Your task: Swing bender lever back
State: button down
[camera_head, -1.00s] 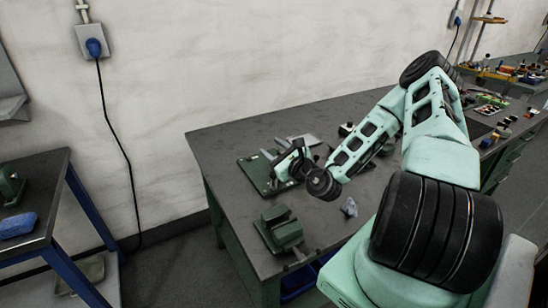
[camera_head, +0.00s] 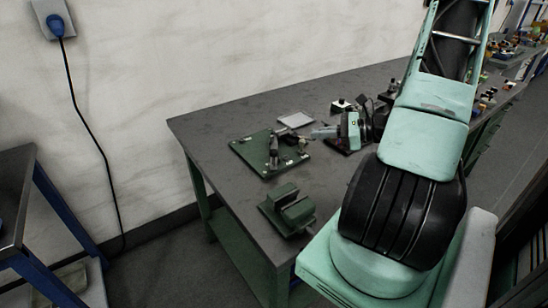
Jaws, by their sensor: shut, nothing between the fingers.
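The bender (camera_head: 292,160) is a flat green plate with grey metal parts on it, near the far left of the dark workbench. A grey part stands up at the plate's middle; I cannot tell clearly if it is the lever. My gripper (camera_head: 322,132) is just right of the plate, pointing left, apart from the bender's upright part. It is small in view and shut, with nothing held. Part of the wrist behind it shows teal and black; my upper arm hides the bench to the right.
A green vise (camera_head: 287,210) sits at the bench's near left edge. A pale flat sheet (camera_head: 295,119) lies behind the bender. Small dark tools stand behind my wrist. The bench top (camera_head: 215,140) left of the bender is bare. A blue-legged table (camera_head: 45,225) stands at left.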

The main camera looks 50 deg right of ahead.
jog(key=s+g, duration=0.2)
jog(key=s, duration=0.2)
jog(key=shift+m, duration=0.3)
jog(key=x, duration=0.4)
jog(key=p+x, duration=0.1)
jog(key=x, duration=0.4)
jog(key=d+p+x, duration=0.1)
jog(key=x, duration=0.3)
jog(key=shift+w+a+f, duration=0.25)
jog(key=shift+w+f, duration=0.15)
jog(key=shift+f, duration=0.15)
